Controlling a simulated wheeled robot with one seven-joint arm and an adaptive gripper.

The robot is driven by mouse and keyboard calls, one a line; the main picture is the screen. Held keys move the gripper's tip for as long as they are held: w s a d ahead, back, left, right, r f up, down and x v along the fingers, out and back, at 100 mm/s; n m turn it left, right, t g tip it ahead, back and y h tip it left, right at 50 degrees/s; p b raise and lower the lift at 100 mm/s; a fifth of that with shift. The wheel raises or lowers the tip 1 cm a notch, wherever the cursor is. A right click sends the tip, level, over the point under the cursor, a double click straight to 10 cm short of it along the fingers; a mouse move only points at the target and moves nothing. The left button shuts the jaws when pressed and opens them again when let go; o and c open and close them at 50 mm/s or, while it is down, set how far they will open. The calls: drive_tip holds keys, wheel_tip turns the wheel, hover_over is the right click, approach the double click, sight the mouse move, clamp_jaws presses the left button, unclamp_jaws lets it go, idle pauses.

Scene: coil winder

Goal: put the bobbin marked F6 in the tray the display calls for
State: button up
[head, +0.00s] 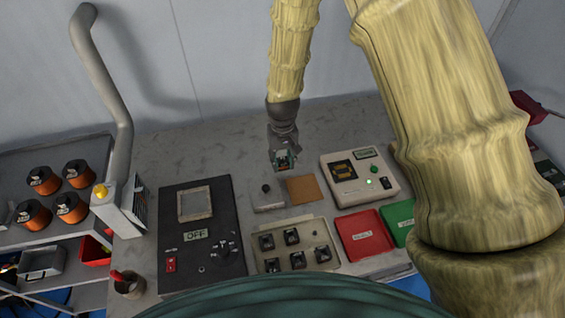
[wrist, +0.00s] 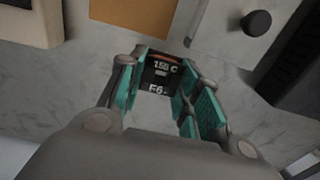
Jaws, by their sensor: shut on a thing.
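My gripper (head: 284,163) is shut on a small dark bobbin and holds it above the bench, behind the brown pad. In the wrist view the bobbin (wrist: 158,76) sits between the teal fingertips (wrist: 157,88), with "F6" readable on its face. A beige instrument (head: 360,180) stands to the right, with a small display (head: 367,153) too small to read and a lit green lamp. A red tray (head: 363,236) and a green tray (head: 398,221) lie in front of it. The red tray's label is unclear, and my arm partly hides the green tray.
A beige tray (head: 253,255) holds several dark bobbins. A grey block with a black knob (head: 266,188) stands beside the brown pad (head: 301,190). A black panel reading OFF (head: 195,283) is at left, near a cup (head: 128,287). Orange spools (head: 72,207) stand at far left.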

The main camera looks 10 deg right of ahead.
sight(282, 165)
drive_tip(key=shift+w+f+p, duration=0.15)
drive_tip(key=shift+f+p, duration=0.7)
drive_tip(key=shift+f, duration=0.9)
drive_tip(key=shift+f, duration=0.2)
drive_tip(key=o, duration=1.1)
drive_tip(key=shift+r, duration=0.25)
